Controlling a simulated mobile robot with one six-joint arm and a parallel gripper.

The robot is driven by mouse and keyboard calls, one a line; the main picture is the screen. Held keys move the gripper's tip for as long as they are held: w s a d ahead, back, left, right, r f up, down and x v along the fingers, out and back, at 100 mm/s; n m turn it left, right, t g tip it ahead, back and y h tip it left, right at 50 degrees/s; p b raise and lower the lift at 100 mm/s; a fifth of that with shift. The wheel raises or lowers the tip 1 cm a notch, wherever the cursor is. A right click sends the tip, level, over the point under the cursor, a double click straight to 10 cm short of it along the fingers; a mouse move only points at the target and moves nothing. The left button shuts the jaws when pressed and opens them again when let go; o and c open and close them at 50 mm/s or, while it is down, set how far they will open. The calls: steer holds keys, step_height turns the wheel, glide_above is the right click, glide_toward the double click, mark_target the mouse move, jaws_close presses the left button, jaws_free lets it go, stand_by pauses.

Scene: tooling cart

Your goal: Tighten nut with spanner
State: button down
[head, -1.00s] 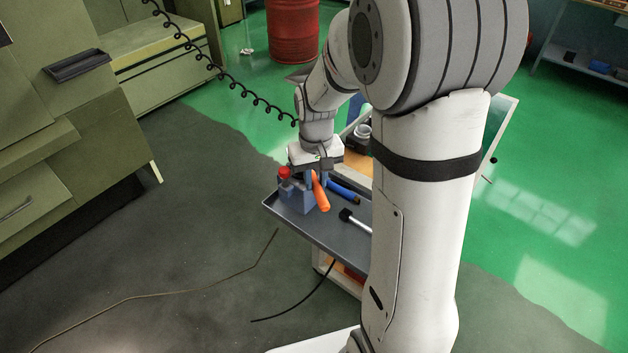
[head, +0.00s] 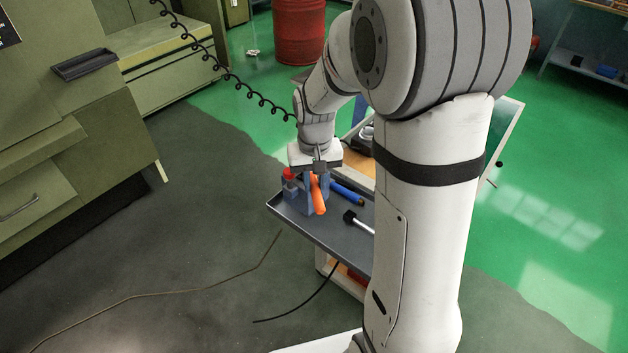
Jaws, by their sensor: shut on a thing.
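My gripper (head: 316,181) points down over the near left end of the cart's grey tray (head: 330,234). It is shut on an orange-handled tool (head: 319,197), which seems to be the spanner; its handle slants down toward the camera. The spanner's jaw end is hidden by the gripper. A blue-grey block or fixture (head: 308,204) stands on the tray just beside and below the fingers, with a red knob-like part (head: 289,173) at its left. I cannot make out a nut, nor whether the spanner touches one.
A blue-handled tool (head: 347,193) lies right of the gripper. A hammer-like tool with a black head (head: 350,217) lies nearer, partly behind my arm. A coiled black cable (head: 232,80) hangs at the left. Green cabinets (head: 90,170) stand left; a red drum (head: 299,32) stands behind.

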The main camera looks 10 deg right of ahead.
steer(key=shift+a, duration=0.1)
steer(key=shift+w+a+m, duration=0.1)
steer(key=shift+a+m, duration=0.45)
steer(key=shift+m, duration=0.05)
steer(key=shift+a, duration=0.1)
stand_by(0.4)
steer(key=shift+w+a+m, duration=0.15)
steer(key=shift+a+m, duration=0.4)
steer(key=shift+m, duration=0.05)
steer(key=shift+a, duration=0.1)
steer(key=shift+w+a+m, duration=0.2)
steer(key=shift+a+m, duration=0.35)
steer(key=shift+m, duration=0.05)
steer(key=shift+a, duration=0.1)
steer(key=shift+w+a+r+m, duration=0.1)
steer(key=shift+w+a+m, duration=0.2)
steer(key=shift+a+m, duration=0.25)
